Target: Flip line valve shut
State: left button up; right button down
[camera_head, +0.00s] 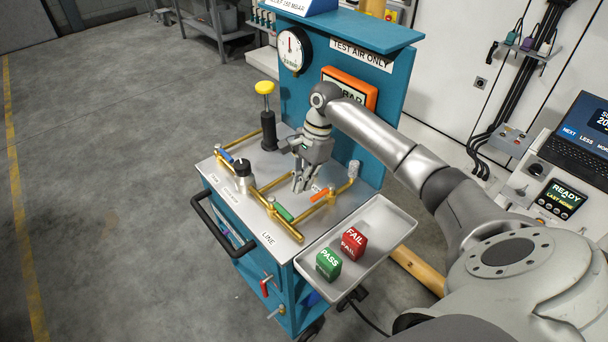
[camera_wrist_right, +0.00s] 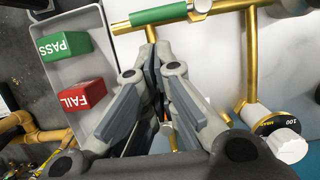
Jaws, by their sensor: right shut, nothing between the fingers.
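A valve with a green lever (camera_head: 284,213) sits on the brass pipe along the front of the cart top, near the label LINE (camera_head: 268,238). The lever lies along the pipe; it also shows in the wrist view (camera_wrist_right: 158,14). An orange lever (camera_head: 320,193) is on the branch pipe behind it. My right gripper (camera_head: 299,188) points down over the cart top, shut and empty, behind the green lever and apart from it. In the wrist view its fingertips (camera_wrist_right: 151,48) are together just below the green lever, and the fingers hide most of the orange one. My left gripper is out of view.
A grey tray (camera_head: 385,224) on the right holds a green PASS block (camera_head: 328,264) and a red FAIL block (camera_head: 353,243). A blue lever (camera_head: 227,156) and a yellow-knobbed pump (camera_head: 265,88) stand left. The teal gauge panel (camera_head: 335,55) rises behind.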

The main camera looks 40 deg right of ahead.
aim_at(281, 210)
jog(key=x, duration=0.4)
jog(key=shift+s+a+f, duration=0.1)
jog(key=shift+a, duration=0.05)
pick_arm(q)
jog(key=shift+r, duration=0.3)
pick_arm(e)
jog(key=shift+a+f, duration=0.15)
jog(key=shift+f, duration=0.55)
pick_arm(q)
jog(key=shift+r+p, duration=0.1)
jog(key=shift+p, duration=0.2)
pick_arm(e)
jog(key=shift+a, duration=0.1)
